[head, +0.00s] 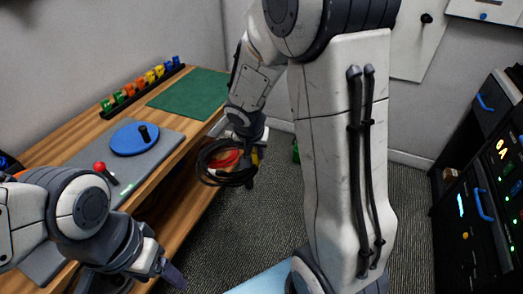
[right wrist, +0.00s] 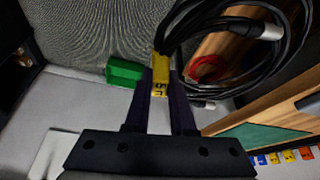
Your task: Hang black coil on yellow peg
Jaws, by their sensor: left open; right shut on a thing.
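The black coil (head: 210,172) hangs in the air beside the workbench, under my right gripper (head: 251,165). In the right wrist view the fingers (right wrist: 160,92) are shut on a yellow tag (right wrist: 160,66) attached to the black coil (right wrist: 236,15). A silver cable connector (right wrist: 268,31) shows on the coil. My left gripper (head: 170,272) is open and empty at the bench's near end. I see no yellow peg for certain; a wall panel (head: 410,45) bears a dark peg (head: 426,18), and another peg (head: 483,16) looks blue. My right arm hides part of the wall.
The wooden workbench (head: 185,165) holds a grey mat (head: 75,155), a blue disc (head: 133,140), a green mat (head: 190,95) and a rail of coloured clips (head: 142,86). A red item shows behind the coil (head: 226,158). A green bin (right wrist: 124,71) stands beyond. A dark cabinet (head: 480,170) stands right.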

